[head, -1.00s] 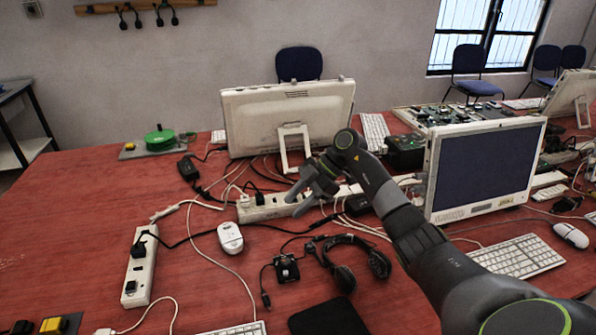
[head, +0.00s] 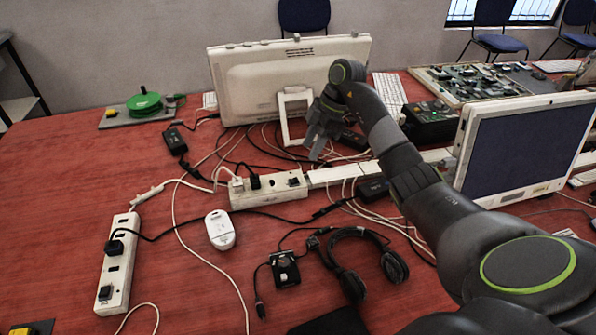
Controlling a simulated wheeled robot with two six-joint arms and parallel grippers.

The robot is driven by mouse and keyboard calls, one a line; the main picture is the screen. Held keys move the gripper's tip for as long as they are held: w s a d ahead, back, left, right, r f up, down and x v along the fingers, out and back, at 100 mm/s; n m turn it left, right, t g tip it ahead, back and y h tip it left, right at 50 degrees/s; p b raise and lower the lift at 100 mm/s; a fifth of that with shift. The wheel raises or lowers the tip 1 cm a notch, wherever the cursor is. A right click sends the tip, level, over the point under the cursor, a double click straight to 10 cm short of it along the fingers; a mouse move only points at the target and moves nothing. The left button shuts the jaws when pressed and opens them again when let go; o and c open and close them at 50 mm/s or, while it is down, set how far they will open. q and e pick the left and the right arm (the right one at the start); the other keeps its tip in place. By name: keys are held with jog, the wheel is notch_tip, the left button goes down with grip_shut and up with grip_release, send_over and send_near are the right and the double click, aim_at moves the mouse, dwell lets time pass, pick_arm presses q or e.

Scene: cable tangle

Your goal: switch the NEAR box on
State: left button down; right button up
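Two white power strips with sockets lie on the red table. The nearer strip (head: 120,262) is at the left, lengthwise, with a black plug in it and a black switch (head: 105,292) at its front end. The farther strip (head: 268,190) lies crosswise in the middle, with plugs at its left and a dark switch (head: 293,182) at its right. My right gripper (head: 318,150) is in the air in front of the monitor's stand, above and behind the farther strip's right end. It holds nothing visible; its finger gap is unclear. My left gripper is out of view.
Loose cables cross the middle. A white mouse (head: 220,229), a small black device (head: 284,269) and headphones (head: 352,264) lie in front. A turned-away monitor (head: 290,75) stands behind, another screen (head: 520,148) at right. The left table is mostly clear.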

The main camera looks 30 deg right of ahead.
aim_at(295, 180)
jog(key=x, duration=1)
jog(key=shift+a, duration=0.1)
